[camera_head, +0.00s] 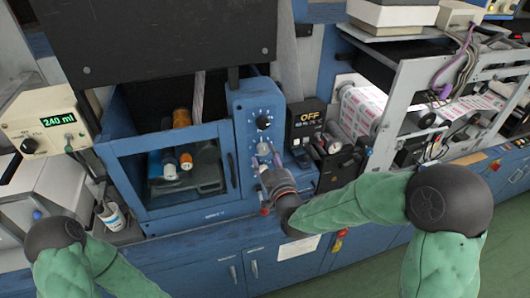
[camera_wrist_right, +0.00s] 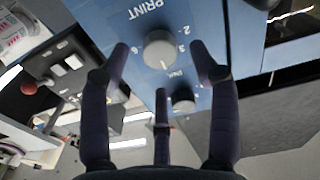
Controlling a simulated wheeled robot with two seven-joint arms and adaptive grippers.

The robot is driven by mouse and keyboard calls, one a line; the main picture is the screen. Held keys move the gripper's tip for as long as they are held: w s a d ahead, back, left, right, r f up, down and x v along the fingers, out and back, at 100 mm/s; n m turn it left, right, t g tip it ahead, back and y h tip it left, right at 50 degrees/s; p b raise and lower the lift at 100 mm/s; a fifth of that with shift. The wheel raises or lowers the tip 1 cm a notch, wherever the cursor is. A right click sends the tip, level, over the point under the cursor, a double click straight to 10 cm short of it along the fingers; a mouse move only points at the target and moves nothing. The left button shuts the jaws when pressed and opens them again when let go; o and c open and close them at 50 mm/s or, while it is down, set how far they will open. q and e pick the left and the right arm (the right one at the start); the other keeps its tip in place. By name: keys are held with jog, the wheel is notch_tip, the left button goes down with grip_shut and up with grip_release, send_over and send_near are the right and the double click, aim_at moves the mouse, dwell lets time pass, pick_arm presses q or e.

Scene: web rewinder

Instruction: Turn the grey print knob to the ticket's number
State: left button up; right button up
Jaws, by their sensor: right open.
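The grey print knob (camera_wrist_right: 160,48) shows in the right wrist view, below the upside-down word PRINT on the blue panel, with small numbers around it. Its pointer setting is too small to read. It also shows in the head view (camera_head: 263,148), low on the panel. My right gripper (camera_head: 265,166) is in front of the panel. In the wrist view its open fingers (camera_wrist_right: 160,58) are on either side of the knob, with gaps; I cannot tell the depth. My left gripper is out of view. A white paper (camera_head: 298,247) on the cabinet front may be the ticket; its writing is unreadable.
A darker second knob (camera_wrist_right: 183,98) is close to the print knob; it is above it in the head view (camera_head: 263,121). A black box reading OFF (camera_head: 308,122) stands right of the panel. A blue-framed window box (camera_head: 170,205) is to its left.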

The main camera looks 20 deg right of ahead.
aim_at(265, 151)
jog(key=shift+w, duration=1.55)
jog(key=c, duration=1.1)
jog(key=shift+c, duration=0.2)
jog(key=shift+m+b, duration=0.6)
jog(key=shift+b, duration=0.3)
jog(key=m+b, duration=1.2)
jog(key=b, duration=0.3)
jog(key=shift+f, duration=0.1)
jog(key=shift+m+b, duration=1.4)
jog(key=shift+b, duration=0.25)
jog(key=shift+r, duration=0.2)
